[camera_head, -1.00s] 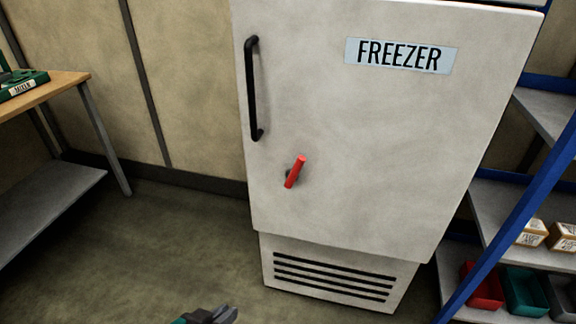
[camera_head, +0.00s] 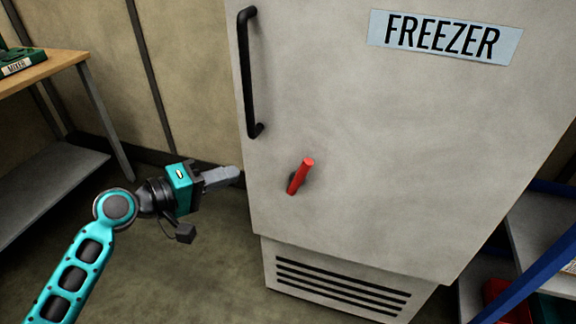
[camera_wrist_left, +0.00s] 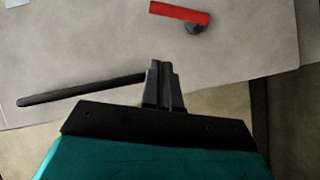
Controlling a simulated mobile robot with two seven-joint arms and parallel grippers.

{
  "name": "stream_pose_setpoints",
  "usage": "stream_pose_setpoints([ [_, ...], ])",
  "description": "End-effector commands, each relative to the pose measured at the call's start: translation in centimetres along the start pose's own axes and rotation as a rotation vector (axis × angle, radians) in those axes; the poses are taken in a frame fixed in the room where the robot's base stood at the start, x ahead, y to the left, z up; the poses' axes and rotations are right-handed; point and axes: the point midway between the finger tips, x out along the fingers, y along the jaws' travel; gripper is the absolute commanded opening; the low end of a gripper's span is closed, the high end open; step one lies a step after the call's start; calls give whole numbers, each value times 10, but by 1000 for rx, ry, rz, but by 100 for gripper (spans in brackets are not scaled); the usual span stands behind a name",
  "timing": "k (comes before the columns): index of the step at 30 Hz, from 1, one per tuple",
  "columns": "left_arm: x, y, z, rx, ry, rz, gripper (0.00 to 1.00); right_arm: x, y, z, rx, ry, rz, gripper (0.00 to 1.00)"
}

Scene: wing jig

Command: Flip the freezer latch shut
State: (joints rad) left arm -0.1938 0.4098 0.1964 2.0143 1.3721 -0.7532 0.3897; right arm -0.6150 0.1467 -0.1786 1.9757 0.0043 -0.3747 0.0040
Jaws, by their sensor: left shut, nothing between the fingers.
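The red freezer latch (camera_head: 301,176) is on the lower left of the freezer door (camera_head: 370,140). It stands tilted, its top leaning a little right, on a dark pivot. In the left wrist view the latch (camera_wrist_left: 180,13) shows near the top, beyond the fingertips. My left gripper (camera_head: 238,173) is shut and empty, to the left of the latch at about its height, and apart from it. In the left wrist view the shut fingers (camera_wrist_left: 164,66) point toward the door. My right gripper is not in view.
A black door handle (camera_head: 250,75) stands above and left of the latch; it also shows in the left wrist view (camera_wrist_left: 80,88). A wooden-topped bench (camera_head: 45,75) is at the left. A blue-framed shelf (camera_head: 535,280) is at the lower right. Floor before the freezer looks clear.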

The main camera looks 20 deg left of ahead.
Motion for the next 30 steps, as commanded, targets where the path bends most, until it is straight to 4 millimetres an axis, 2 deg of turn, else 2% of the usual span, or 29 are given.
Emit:
stream_pose_setpoints([
  [8,0,0,0,1,1,0,0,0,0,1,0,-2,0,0],
  [13,10,1,-1,0,3,2,0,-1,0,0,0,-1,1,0],
  [17,30,2,-1,0,2,4,0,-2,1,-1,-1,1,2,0],
  [27,103,1,0,-1,1,3,0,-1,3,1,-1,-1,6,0],
  [30,113,1,13,-2,-1,1,0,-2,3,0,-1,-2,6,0],
])
